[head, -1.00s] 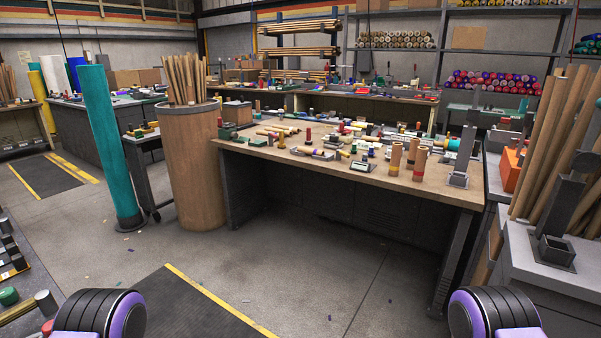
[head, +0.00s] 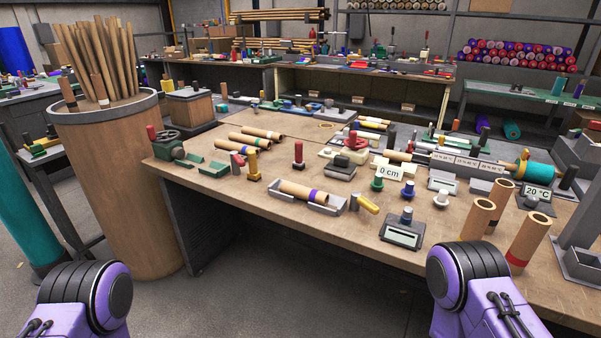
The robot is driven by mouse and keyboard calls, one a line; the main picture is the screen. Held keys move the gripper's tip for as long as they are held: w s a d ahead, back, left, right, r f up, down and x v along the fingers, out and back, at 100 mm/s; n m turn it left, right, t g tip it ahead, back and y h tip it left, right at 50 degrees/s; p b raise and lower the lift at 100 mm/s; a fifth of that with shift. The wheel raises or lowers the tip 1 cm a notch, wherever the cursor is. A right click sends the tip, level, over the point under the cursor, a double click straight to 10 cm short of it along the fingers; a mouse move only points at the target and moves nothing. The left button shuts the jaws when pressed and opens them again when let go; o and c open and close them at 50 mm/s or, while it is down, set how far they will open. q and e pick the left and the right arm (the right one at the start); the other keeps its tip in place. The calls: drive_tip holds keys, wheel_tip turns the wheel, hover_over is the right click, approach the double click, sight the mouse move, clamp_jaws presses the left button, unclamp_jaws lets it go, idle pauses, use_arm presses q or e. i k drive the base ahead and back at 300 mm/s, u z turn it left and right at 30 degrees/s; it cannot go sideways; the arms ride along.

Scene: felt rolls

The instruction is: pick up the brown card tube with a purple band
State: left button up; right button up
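The brown card tube with a purple band (head: 296,189) lies on its side in a shallow grey tray (head: 335,205) near the front edge of the wooden workbench (head: 300,232). The purple band is near the tube's right half, and the tube's dark open end faces right. Neither of my grippers is in the head view. Only purple and black parts of my arms show at the bottom left and bottom right, well short of the tube.
A yellow-handled tool (head: 366,204) lies just right of the tray, and a grey display device (head: 402,230) stands beyond it. A red-knobbed stamp (head: 298,155) stands behind. Upright card tubes (head: 529,238) stand at right. A large barrel of rods (head: 118,190) stands left of the bench.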

sight(303, 193)
drive_tip(key=u, duration=0.55)
drive_tip(key=i, duration=1.25)
drive_tip(key=z, duration=1.6)
